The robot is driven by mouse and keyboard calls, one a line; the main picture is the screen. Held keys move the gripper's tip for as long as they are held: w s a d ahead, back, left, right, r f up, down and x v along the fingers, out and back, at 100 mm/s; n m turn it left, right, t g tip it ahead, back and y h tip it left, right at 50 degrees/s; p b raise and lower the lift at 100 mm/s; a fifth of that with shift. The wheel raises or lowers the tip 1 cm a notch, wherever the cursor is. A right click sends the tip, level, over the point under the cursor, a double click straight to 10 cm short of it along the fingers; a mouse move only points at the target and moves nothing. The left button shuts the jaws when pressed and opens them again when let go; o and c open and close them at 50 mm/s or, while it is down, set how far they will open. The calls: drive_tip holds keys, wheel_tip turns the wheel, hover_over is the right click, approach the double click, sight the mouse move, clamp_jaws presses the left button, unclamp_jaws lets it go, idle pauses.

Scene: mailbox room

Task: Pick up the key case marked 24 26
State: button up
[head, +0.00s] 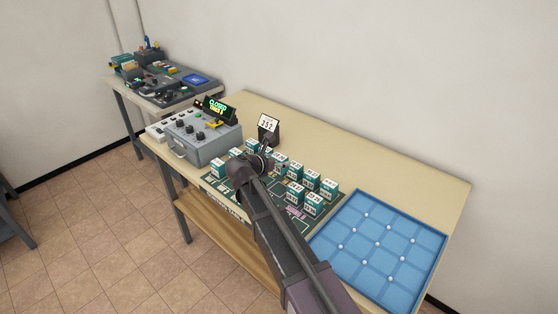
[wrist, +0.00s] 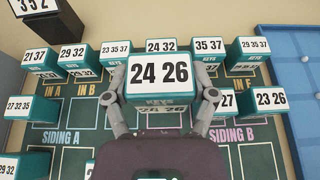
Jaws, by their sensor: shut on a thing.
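The key case marked 24 26 (wrist: 159,76) is a teal block with a white label. It is between the two fingers of my gripper (wrist: 160,95) in the wrist view, one finger on each side. My gripper is shut on it. In the head view my gripper (head: 262,150) is over the far part of the dark green board, and its arm hides the case there. Whether the case is clear of the board I cannot tell.
Several other teal key cases, such as 24 32 (wrist: 161,46) and 23 26 (wrist: 270,99), stand close around on the green board (wrist: 65,136). A blue tray (head: 385,243) lies to the right. A grey control box (head: 203,140) and a 352 sign (head: 268,124) stand beyond.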

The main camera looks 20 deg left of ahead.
drive_tip(key=shift+r+p, duration=0.3)
drive_tip(key=shift+r, duration=0.25)
